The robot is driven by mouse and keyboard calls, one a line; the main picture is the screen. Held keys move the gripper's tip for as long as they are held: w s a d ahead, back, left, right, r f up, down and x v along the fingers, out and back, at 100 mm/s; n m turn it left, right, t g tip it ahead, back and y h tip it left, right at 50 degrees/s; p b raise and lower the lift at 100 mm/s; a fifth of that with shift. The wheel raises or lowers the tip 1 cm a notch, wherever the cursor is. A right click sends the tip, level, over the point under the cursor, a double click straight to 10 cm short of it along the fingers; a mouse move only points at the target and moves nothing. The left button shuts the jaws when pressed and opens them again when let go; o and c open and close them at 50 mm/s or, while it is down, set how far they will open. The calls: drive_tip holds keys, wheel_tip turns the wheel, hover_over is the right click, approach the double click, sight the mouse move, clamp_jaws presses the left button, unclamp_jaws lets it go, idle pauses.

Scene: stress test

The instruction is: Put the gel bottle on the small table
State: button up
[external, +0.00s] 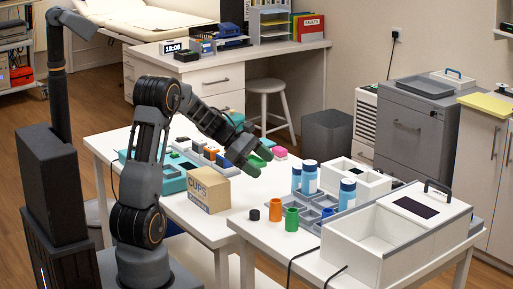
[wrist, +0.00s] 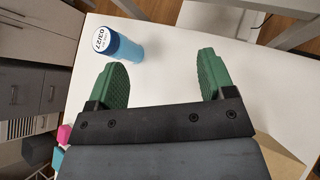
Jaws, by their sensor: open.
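A blue bottle with a white top marked 03/27 (wrist: 124,47) is on a white tabletop in the wrist view, just beyond my left finger and apart from it. In the external view, blue bottles with white bands (external: 309,177) stand at the right; I cannot tell which one matches. My gripper (external: 252,156) has green fingers and hangs over the white table (external: 108,147). It is open and empty in the wrist view (wrist: 163,70), with bare tabletop between the fingers. A second white table (external: 262,238) stands at the front right. I cannot tell which table is the small one.
A cardboard CUPS box (external: 208,189) stands below my arm. A pink block (external: 279,153) lies beyond my gripper. The right table carries an orange cup (external: 275,210), a green cup (external: 291,219), a grey divided tray (external: 312,215) and a large white box (external: 372,241).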

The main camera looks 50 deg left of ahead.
sight(299, 178)
drive_tip(key=w+a+f+n+t, duration=0.3)
drive_tip(key=w+a+n, duration=0.1)
drive_tip(key=a+n, duration=0.15)
drive_tip(key=shift+m+h, duration=0.25)
drive_tip(key=shift+h, duration=0.05)
drive_tip(key=x, duration=1.2)
drive_tip(key=shift+w+d+b, duration=0.1)
drive_tip(key=shift+w+b, duration=0.3)
drive_tip(key=shift+w, duration=0.05)
drive_tip(key=shift+c, duration=0.4)
drive_tip(key=c, duration=1.1)
drive_tip(key=shift+o, duration=0.2)
drive_tip(key=shift+r, duration=0.15)
